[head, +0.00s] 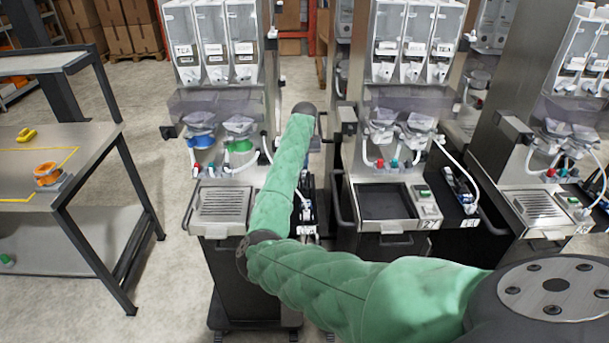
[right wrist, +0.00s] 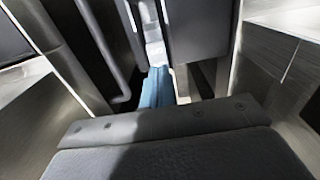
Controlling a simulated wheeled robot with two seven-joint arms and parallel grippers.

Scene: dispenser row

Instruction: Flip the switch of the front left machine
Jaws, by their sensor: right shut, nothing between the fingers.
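The front left machine (head: 216,75) stands left of centre in the head view, with clear hoppers on top and a drip tray (head: 222,203) below. I cannot make out its switch in either view. My right arm reaches up along the machine's right side, its wrist by the gap to the middle machine. In the right wrist view my right gripper (right wrist: 157,86) shows blue fingers closed together and empty. They point at a pale strip (right wrist: 153,35) between dark panels; I cannot tell whether they touch it. My left gripper is out of view.
The middle machine (head: 405,70) stands close to the right of my forearm, with another machine (head: 540,200) farther right. A metal table (head: 90,165) at left holds a yellow item (head: 27,135) and an orange item (head: 46,174). Bare floor separates table and machines.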

